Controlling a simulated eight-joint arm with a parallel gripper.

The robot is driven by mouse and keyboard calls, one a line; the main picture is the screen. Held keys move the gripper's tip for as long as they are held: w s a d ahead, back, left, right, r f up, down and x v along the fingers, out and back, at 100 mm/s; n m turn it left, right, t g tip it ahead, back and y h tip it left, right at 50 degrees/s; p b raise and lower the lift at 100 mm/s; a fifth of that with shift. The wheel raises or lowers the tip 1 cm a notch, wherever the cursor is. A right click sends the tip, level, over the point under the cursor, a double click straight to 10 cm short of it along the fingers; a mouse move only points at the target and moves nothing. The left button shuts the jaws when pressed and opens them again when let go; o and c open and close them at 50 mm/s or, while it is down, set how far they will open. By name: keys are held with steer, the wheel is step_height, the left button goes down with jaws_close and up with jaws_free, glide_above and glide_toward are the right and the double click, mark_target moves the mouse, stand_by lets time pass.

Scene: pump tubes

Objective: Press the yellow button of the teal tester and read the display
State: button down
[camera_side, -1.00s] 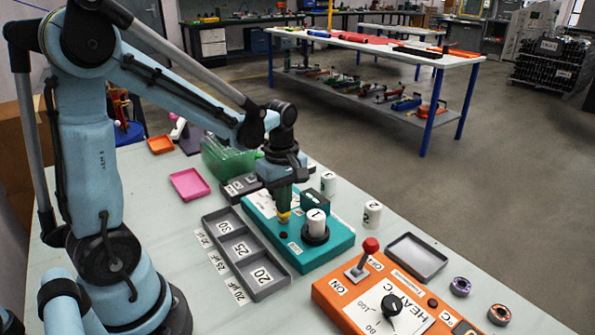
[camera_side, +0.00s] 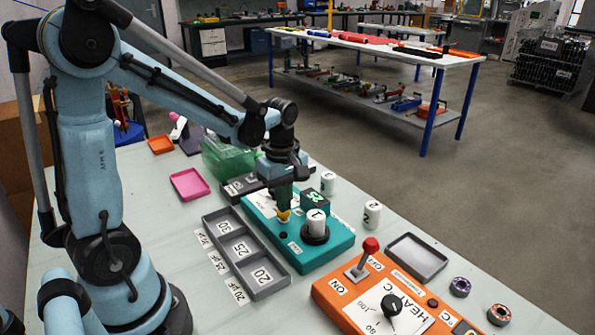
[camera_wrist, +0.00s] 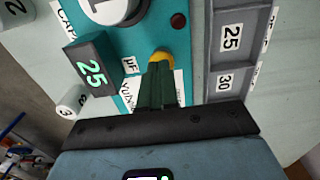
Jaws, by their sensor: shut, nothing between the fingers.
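The teal tester (camera_side: 331,252) sits on the bench, with a white cylinder marked 1 (camera_side: 316,222) upright in its dark round socket. My gripper (camera_side: 284,208) is shut and empty, pointing down, its tips at the yellow button (camera_side: 283,217). In the wrist view the shut fingers (camera_wrist: 158,75) overlap the yellow button (camera_wrist: 160,56) and appear to touch it; the button is partly hidden. The tester's display (camera_wrist: 90,73) is lit and reads 25 in green, beside a µF label. The display is also lit green in the side view (camera_side: 315,198).
A grey tray (camera_side: 262,287) with compartments marked 30, 25 and 20 lies beside the tester. Cylinders marked 2 (camera_side: 372,214) and 3 (camera_side: 328,183) stand behind it. An orange HEAT box (camera_side: 335,297) with a red-knobbed lever and an empty grey tray (camera_side: 416,257) are to the right.

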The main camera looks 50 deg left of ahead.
step_height(320, 180, up, 12)
stand_by(0.6)
steer(key=shift+s, duration=0.1)
stand_by(0.4)
steer(key=s+d+f+m+t, duration=0.4)
steer(key=d+m+t, duration=0.3)
steer(key=m, duration=1.1)
steer(key=shift+d+f, duration=0.35)
steer(key=shift+d, duration=0.05)
